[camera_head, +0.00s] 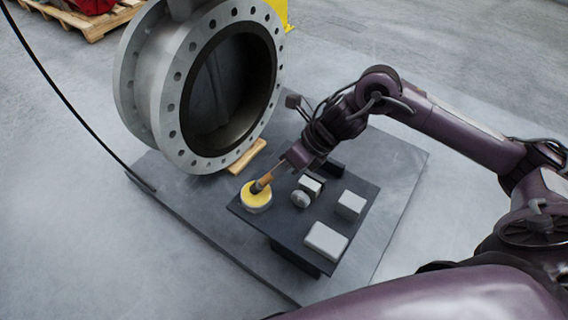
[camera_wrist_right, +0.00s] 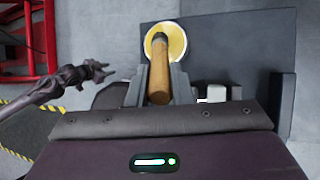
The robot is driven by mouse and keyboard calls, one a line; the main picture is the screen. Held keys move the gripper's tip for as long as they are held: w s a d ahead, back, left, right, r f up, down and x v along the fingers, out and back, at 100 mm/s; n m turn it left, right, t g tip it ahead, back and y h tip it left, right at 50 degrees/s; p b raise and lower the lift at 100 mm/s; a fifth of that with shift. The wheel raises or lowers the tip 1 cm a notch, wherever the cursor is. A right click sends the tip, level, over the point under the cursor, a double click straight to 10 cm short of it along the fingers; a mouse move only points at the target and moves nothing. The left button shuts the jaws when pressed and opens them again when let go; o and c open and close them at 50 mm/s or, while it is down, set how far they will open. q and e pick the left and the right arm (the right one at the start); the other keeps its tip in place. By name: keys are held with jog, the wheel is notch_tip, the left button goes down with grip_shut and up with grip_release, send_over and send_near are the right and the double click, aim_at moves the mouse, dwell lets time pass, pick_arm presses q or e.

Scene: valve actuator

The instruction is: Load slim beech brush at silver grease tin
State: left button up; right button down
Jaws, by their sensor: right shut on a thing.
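The silver grease tin (camera_head: 257,207) stands on the left corner of a small dark table, open on top with yellow grease inside. In the right wrist view the tin (camera_wrist_right: 178,42) lies straight ahead. My right gripper (camera_head: 283,170) is shut on the wooden handle of the slim beech brush (camera_head: 265,180). The brush (camera_wrist_right: 160,78) is tilted, its dark end down over the tin's yellow top. Whether the bristles touch the grease is hard to tell. My left gripper (camera_wrist_right: 97,71) shows small in the right wrist view, away from the tin; its jaws are unclear.
The dark table (camera_head: 290,228) also holds several pale blocks (camera_head: 326,241) and a round grey piece (camera_head: 300,199) right of the tin. A large flanged valve (camera_head: 204,88) stands behind it, with a wooden block (camera_head: 247,157) at its foot. Open floor lies left.

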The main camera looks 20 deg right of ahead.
jog(key=shift+s+f+b, duration=0.1)
jog(key=shift+f+b, duration=0.35)
jog(key=shift+f, duration=0.05)
dwell(1.4)
jog(key=shift+r, duration=0.15)
jog(key=shift+r+p, duration=2.55)
jog(key=shift+r, duration=0.95)
